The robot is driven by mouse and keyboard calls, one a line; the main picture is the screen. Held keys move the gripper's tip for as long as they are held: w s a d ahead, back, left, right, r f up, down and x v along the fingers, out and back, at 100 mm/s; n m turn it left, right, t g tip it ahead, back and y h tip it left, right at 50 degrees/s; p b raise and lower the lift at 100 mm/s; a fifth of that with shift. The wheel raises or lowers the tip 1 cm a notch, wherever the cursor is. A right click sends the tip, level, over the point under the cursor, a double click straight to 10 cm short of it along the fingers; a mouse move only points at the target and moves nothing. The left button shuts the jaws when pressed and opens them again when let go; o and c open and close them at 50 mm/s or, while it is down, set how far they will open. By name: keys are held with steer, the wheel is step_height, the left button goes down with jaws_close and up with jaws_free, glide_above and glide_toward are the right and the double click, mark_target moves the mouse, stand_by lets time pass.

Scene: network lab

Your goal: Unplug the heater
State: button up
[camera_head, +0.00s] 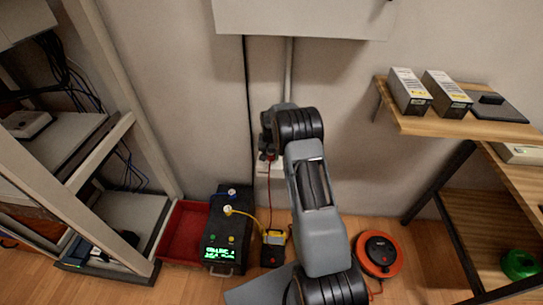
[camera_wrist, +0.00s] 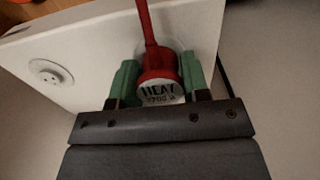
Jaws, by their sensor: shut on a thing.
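A red cord (camera_wrist: 146,22) leads away from the plug. Behind it is a white outlet panel (camera_wrist: 95,60) with an empty round socket (camera_wrist: 50,74) to the left. Whether the plug's pins are in the panel is hidden. In the head view my gripper (camera_head: 267,150) is at the wall by the white panel (camera_head: 277,172), and the red cord (camera_head: 270,205) hangs down. I cannot tell which thing is the heater.
A black device with a green display (camera_head: 222,240) and a red bin (camera_head: 184,232) stand on the floor left. A small yellow-and-black unit (camera_head: 272,250) and an orange reel (camera_head: 377,253) are nearby. A rack stands left, a wooden shelf (camera_head: 450,127) right, and a white box (camera_head: 300,18) above.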

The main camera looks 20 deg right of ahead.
steer(key=shift+r+p, duration=1.65)
steer(key=shift+r, duration=1.15)
